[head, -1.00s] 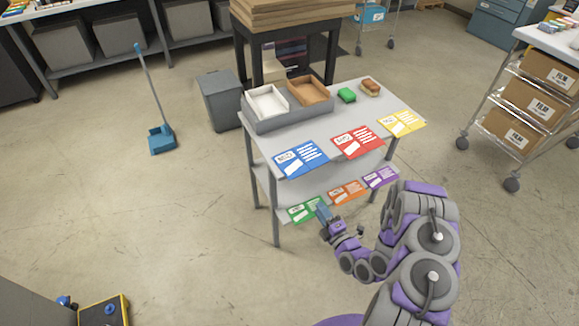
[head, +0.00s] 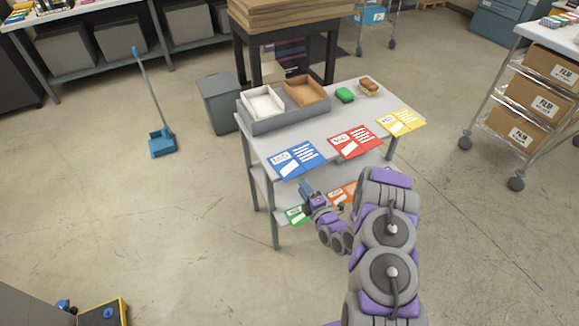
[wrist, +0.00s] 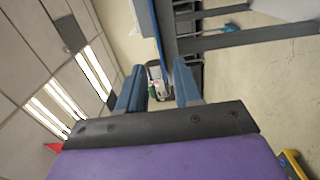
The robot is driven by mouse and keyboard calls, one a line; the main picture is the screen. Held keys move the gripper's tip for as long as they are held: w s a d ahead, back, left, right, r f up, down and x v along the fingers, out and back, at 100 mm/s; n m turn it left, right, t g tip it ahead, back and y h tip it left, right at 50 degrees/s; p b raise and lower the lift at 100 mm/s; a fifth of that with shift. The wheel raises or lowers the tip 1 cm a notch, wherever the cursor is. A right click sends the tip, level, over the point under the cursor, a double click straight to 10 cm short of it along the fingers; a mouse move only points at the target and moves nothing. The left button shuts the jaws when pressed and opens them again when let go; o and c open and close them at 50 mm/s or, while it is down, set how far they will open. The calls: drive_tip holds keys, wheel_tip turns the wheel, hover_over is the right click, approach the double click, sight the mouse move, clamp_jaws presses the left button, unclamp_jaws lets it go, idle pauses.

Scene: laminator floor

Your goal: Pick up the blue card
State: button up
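The blue card (head: 296,159) lies flat at the front left of the grey table's top (head: 345,122), its front edge along the table's front edge. My gripper (head: 306,187) is in front of the table, just below and slightly right of the blue card, apart from it as far as I can see. In the wrist view my gripper (wrist: 158,85) has its two blue fingers spread with nothing between them. A thin blue edge, probably the blue card (wrist: 158,28), shows beside the tabletop above the fingers.
A red card (head: 355,141) and a yellow card (head: 400,122) lie along the same edge. Green (head: 295,215) and orange (head: 342,193) cards are on the lower shelf. A grey tray (head: 284,117) stands at the back left.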

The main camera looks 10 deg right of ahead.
sight(288, 174)
drive_tip(key=w+a, duration=0.1)
drive_tip(key=w+a+b, duration=0.1)
drive_tip(key=w, duration=0.1)
drive_tip(key=w+a+b, duration=0.1)
drive_tip(key=shift+w+f, duration=0.15)
drive_tip(key=shift+w, duration=0.2)
drive_tip(key=shift+w+a, duration=0.15)
drive_tip(key=shift+w, duration=0.25)
drive_tip(key=shift+a, duration=0.3)
drive_tip(key=shift+c, duration=1)
drive_tip(key=c, duration=0.3)
drive_tip(key=shift+d, duration=0.45)
clamp_jaws()
drive_tip(key=shift+a, duration=0.1)
drive_tip(key=shift+a, duration=0.25)
